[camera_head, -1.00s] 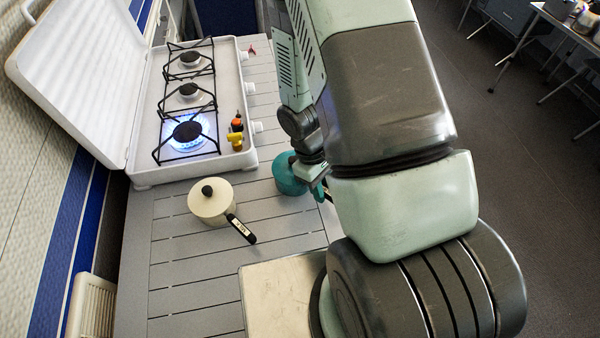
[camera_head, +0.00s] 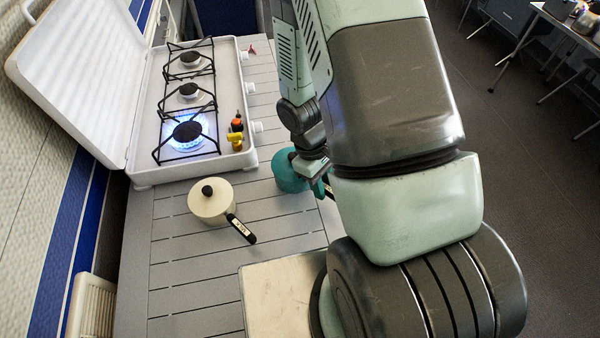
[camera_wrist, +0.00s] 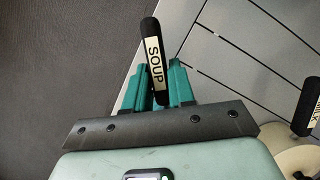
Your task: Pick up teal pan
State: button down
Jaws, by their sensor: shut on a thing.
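The teal pan (camera_head: 286,172) is in the head view, right of the stove's front corner and near the table's right edge. My arm hides part of it. My gripper (camera_head: 318,184) is at the pan's handle side. In the wrist view, the black handle labelled "SOUP" (camera_wrist: 152,49) runs between the teal fingers of my gripper (camera_wrist: 163,85), which are shut on it. The pan's body is not visible in the wrist view. I cannot tell whether the pan touches the table or is slightly above it.
A cream pan (camera_head: 210,203) with a lid and black handle stands on the grey slatted table (camera_head: 190,270), left of the teal pan. A white stove (camera_head: 237,160) has its front burner lit blue. Orange and yellow small items (camera_head: 236,135) sit on it. The table's front-left is clear.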

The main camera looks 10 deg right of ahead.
jog(key=shift+r, duration=2.25)
